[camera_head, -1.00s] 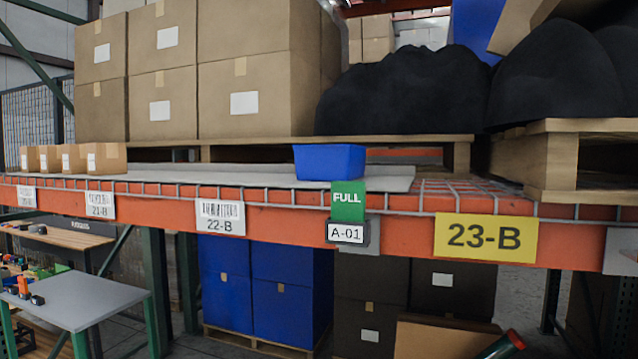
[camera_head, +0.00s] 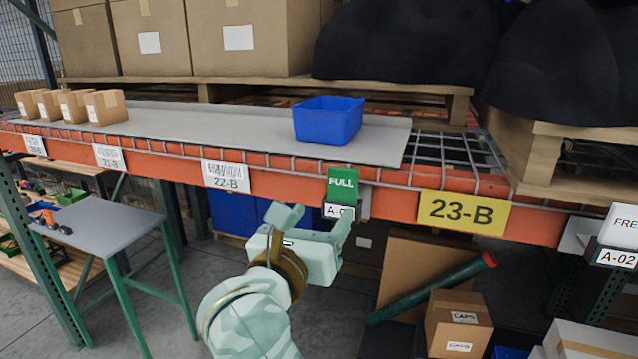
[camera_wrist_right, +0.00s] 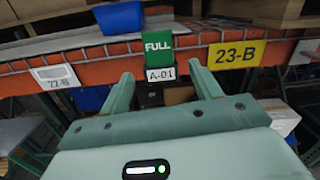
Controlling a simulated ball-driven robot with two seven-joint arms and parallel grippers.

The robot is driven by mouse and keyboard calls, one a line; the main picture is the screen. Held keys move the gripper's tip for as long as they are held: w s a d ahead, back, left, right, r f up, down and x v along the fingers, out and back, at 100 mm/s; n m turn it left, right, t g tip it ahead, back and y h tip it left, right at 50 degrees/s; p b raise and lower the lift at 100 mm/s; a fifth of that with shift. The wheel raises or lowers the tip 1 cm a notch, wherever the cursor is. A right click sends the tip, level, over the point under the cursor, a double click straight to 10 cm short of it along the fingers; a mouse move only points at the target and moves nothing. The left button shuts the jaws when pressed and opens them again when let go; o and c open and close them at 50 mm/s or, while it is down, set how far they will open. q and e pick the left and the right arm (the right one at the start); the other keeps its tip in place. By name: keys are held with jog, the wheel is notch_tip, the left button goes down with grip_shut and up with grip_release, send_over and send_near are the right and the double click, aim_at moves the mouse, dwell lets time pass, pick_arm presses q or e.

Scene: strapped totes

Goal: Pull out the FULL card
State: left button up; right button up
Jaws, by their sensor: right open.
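The green FULL card (camera_head: 341,184) stands upright in a holder labelled A-01 (camera_head: 338,211) on the front of the orange shelf beam. The FULL card also shows in the right wrist view (camera_wrist_right: 158,46), ahead of the open jaws. My right gripper (camera_head: 320,221) is open and empty, just below and in front of the card, apart from it. In the wrist view the two fingers (camera_wrist_right: 165,85) point at the holder, one on either side of it. My left gripper is not in view.
A blue bin (camera_head: 328,121) sits on the grey shelf board behind the card. A yellow 23-B label (camera_head: 463,212) is on the beam to the right. Another holder labelled A-02 (camera_head: 617,258) is at the far right. Small boxes (camera_head: 104,107) stand at the left.

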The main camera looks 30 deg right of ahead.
aim_at(342, 181)
jog(key=shift+m+y, duration=0.5)
jog(key=x, duration=0.3)
jog(key=b+x, duration=0.1)
jog(key=x, duration=0.3)
jog(key=r+x, duration=0.1)
jog(key=x, duration=0.2)
jog(key=shift+w+d+b, duration=0.2)
jog(key=shift+d+b, duration=0.15)
jog(key=shift+b, duration=0.05)
jog(key=shift+x, duration=0.9)
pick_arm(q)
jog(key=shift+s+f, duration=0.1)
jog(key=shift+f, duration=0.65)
pick_arm(e)
jog(key=shift+r, duration=0.1)
jog(key=c, duration=0.9)
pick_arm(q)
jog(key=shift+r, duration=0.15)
pick_arm(e)
jog(key=shift+r, duration=0.1)
